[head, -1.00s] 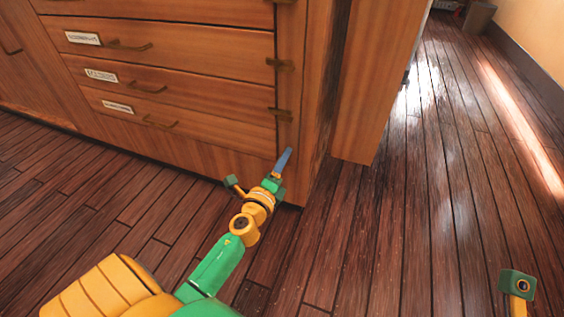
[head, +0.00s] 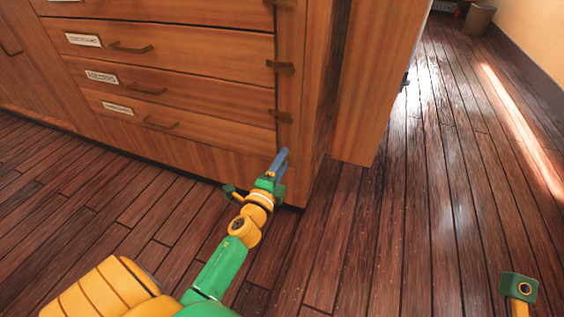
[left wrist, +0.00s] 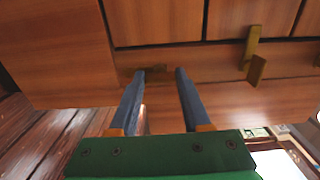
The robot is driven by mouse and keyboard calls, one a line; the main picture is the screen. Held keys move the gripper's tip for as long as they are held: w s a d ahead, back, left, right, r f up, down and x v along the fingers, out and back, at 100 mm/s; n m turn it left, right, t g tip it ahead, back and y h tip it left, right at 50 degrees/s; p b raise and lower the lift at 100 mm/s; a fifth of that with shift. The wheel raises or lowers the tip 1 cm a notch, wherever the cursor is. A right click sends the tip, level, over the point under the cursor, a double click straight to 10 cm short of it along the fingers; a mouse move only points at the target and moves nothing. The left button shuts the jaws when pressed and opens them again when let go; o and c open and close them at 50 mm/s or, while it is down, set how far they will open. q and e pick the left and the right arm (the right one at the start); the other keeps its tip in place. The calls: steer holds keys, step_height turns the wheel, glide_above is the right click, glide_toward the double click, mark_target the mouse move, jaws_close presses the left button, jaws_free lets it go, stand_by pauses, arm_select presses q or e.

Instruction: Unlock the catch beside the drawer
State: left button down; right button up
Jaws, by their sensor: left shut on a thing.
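The wooden drawers stand at the upper left in the head view, the bottom drawer (head: 190,123) being the lowest. My left gripper (head: 283,155) reaches the cabinet's upright strip beside that drawer's right end. In the left wrist view a small brass catch (left wrist: 156,69) lies at its fingertips (left wrist: 162,73); the fingers hide it in the head view. The left gripper is shut on this catch, with a gap showing between the blue fingers. The catch's exact turn cannot be made out.
More brass catches sit higher on the strip, one above the gripper (head: 282,116) and one farther up (head: 281,67). A wooden panel (head: 372,90) juts out to the right. Open plank floor (head: 430,220) lies right of the cabinet. A bin (head: 479,19) stands far back.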

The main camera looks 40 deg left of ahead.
arm_select(q)
steer(key=shift+c, duration=1.8)
jaws_free()
steer(key=shift+s, duration=0.1)
steer(key=v, duration=0.7)
steer(key=shift+p, duration=0.45)
